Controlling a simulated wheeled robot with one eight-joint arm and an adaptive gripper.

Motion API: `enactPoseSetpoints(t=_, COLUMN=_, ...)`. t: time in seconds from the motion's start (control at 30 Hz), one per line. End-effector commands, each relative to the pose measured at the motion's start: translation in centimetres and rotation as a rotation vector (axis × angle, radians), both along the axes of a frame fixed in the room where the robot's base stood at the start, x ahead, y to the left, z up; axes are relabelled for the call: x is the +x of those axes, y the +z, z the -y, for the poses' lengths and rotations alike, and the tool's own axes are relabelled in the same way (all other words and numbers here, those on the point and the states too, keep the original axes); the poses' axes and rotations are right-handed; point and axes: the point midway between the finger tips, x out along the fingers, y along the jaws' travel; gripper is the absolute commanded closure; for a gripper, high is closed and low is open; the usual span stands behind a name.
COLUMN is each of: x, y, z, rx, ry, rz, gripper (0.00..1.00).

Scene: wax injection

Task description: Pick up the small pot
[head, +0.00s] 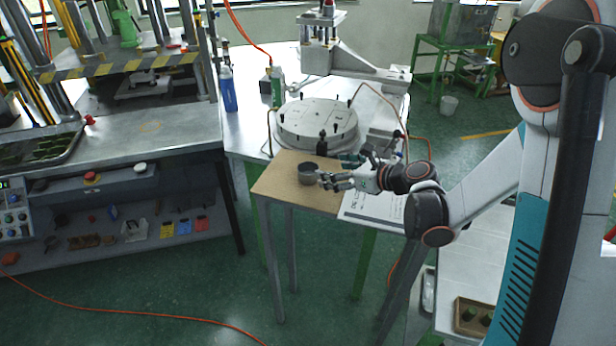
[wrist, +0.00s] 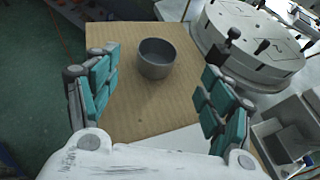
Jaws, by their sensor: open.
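The small pot (head: 308,174) is a dark grey, round, open-topped cup. It stands upright on a brown board on a small table. In the wrist view the pot (wrist: 156,58) sits ahead of my gripper, between the lines of the two fingers and a little beyond their tips. My gripper (head: 336,174) is to the right of the pot in the head view. In the wrist view my gripper (wrist: 160,85) has its teal-padded fingers spread wide apart with nothing between them. I cannot tell from the head view whether a fingertip touches the pot.
The brown board (head: 275,183) is otherwise mostly bare. A round grey machine plate (head: 316,122) with upright knobs stands just behind it. A printed sheet (head: 372,206) lies right of the board. A blue bottle (head: 228,88) stands farther back left. A press bench (head: 150,125) is at left.

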Motion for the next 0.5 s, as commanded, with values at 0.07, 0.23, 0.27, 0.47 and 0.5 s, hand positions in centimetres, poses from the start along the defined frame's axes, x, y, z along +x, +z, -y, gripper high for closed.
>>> enactPoseSetpoints(t=0.07, x=1.0, y=-0.7, z=-1.0, rx=0.000, ry=0.001, rz=0.001, gripper=0.26)
enactPoseSetpoints(t=0.23, x=2.1, y=-1.3, z=-2.0, rx=0.000, ry=-0.001, rz=0.001, gripper=0.26)
enactPoseSetpoints(t=0.27, x=2.2, y=-1.3, z=-2.1, rx=0.001, ry=-0.001, rz=0.000, gripper=0.26)
enactPoseSetpoints(t=0.47, x=2.8, y=-1.9, z=-2.8, rx=0.001, ry=0.000, rz=0.000, gripper=0.26)
enactPoseSetpoints(t=0.5, x=3.1, y=-2.2, z=-3.1, rx=0.001, ry=0.000, rz=0.000, gripper=0.26)
